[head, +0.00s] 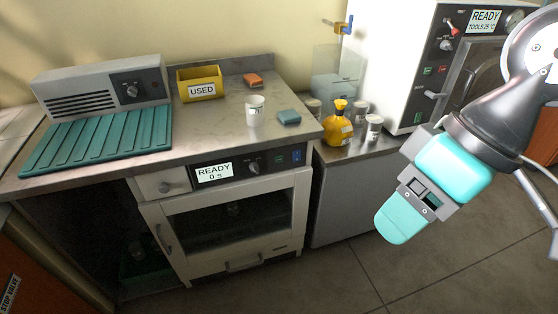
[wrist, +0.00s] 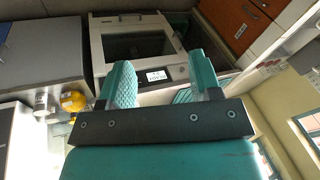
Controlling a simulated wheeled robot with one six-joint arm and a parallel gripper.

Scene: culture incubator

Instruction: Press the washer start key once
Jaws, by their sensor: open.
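The washer (head: 240,222) is the white front-loading machine under the counter, with a dark glass door that is shut. Its dark control panel (head: 233,172) has a display (head: 214,172) reading "READY 0 s", a knob, a green key (head: 281,160) and a blue key (head: 296,156) at the right end. Key labels are too small to read. In the wrist view the washer (wrist: 140,22) appears turned over, its lit display (wrist: 157,76) between my fingers. My gripper (head: 402,222) is open and empty, in the air right of the washer; it also shows in the wrist view (wrist: 162,76).
A white incubator-like cabinet (head: 395,60) stands at the right. A yellow bottle (head: 338,128) and several jars stand on the lower bench. The counter holds a yellow "USED" bin (head: 200,86), a white cup (head: 255,110) and a green drying rack (head: 98,140). The floor before the washer is clear.

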